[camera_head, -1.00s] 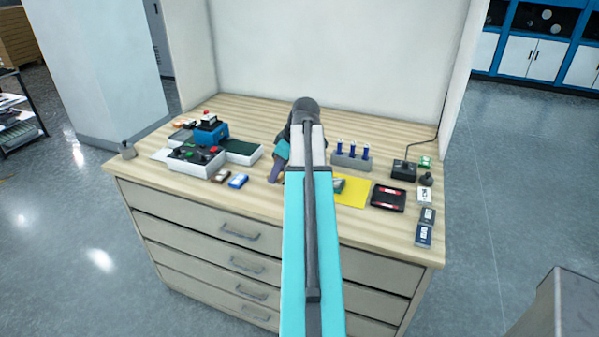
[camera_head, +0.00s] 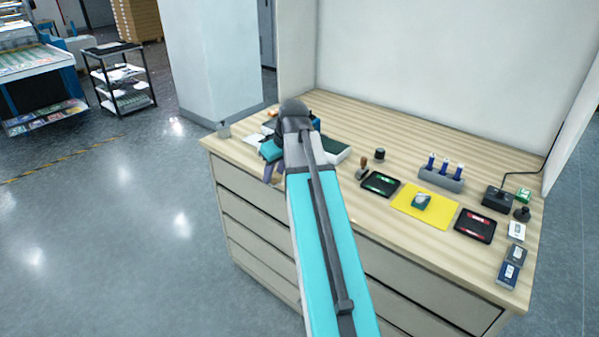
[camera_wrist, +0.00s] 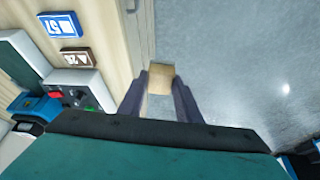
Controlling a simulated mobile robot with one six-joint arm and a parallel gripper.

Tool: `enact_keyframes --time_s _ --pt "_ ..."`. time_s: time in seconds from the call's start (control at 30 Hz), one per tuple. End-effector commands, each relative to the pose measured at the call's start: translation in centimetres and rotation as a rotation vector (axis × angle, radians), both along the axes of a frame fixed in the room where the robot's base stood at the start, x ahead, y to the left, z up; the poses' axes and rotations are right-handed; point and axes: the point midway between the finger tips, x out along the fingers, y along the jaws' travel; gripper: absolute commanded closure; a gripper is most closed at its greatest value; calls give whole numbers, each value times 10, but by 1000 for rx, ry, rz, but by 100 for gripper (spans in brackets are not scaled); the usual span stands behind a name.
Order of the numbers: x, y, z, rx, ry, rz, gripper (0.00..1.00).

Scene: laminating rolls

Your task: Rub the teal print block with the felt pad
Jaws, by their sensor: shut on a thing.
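My gripper (camera_wrist: 161,84) is shut on a tan block (camera_wrist: 160,77), which looks like the felt pad, in the wrist view. The pad is held between the fingertips, beyond the desk's front edge with grey floor behind it. In the head view my gripper (camera_head: 270,173) shows at the left front edge of the desk, partly behind my arm, and the pad cannot be made out. A small teal block (camera_head: 421,203) with a pale top, seemingly the print block, sits on a yellow sheet (camera_head: 440,211) at the right, well away from my gripper.
A green ink pad (camera_head: 380,184) and a red ink pad (camera_head: 475,226) flank the yellow sheet. A holder with blue-topped tubes (camera_head: 441,179) stands behind it. In the wrist view a control box (camera_wrist: 80,92) and small cards (camera_wrist: 60,25) lie near my gripper.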

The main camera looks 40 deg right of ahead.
Motion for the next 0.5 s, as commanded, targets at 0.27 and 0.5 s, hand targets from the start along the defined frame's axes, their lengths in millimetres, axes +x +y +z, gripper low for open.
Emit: enact_keyframes --time_s 0.27,0.5 --pt "24 73 7 -1 -1 -22 87" --pt "38 134 14 0 -2 -46 87"
